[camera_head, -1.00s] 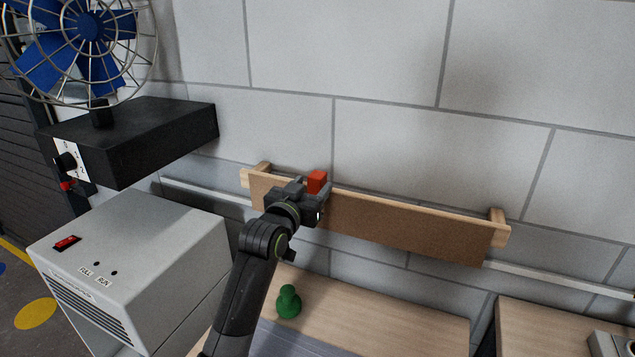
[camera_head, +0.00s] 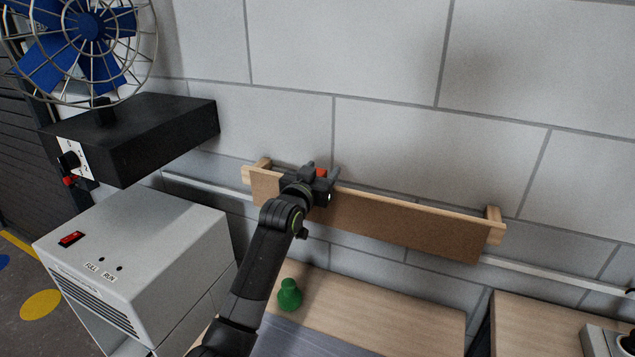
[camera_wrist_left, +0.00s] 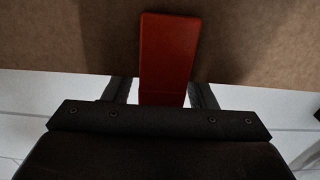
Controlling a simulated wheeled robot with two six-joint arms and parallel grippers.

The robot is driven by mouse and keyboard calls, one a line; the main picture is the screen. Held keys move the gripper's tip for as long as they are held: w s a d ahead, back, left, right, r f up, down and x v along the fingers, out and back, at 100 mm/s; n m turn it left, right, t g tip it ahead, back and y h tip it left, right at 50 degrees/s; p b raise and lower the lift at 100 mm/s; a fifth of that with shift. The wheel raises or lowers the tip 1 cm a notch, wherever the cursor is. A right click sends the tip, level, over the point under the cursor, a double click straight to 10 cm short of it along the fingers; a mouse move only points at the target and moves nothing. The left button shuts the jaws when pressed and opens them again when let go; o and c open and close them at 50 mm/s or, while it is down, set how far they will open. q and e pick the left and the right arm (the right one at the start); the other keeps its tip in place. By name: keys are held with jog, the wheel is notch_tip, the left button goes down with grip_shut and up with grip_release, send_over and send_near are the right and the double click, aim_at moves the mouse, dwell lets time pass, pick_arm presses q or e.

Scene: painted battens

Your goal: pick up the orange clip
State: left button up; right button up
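The orange clip (camera_head: 321,173) sits on the top edge of the brown wall board (camera_head: 410,226), partly hidden by my gripper in the head view. My left gripper (camera_head: 322,175) is at the clip, with a finger to either side of it. In the left wrist view the orange-red clip (camera_wrist_left: 168,55) hangs over the board's face and reaches down between the fingers (camera_wrist_left: 163,92). The fingers stand apart, with a gap at the clip's left side; the gripper is open. My right gripper is out of view.
Below the board is a wooden table (camera_head: 400,300) with a green pawn-shaped piece (camera_head: 289,295). A grey-white box (camera_head: 140,250), a black block (camera_head: 140,135) and a caged blue fan (camera_head: 90,30) stand at the left. The wall is close behind the board.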

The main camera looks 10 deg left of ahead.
pick_arm(q)
jog(key=c, duration=0.9)
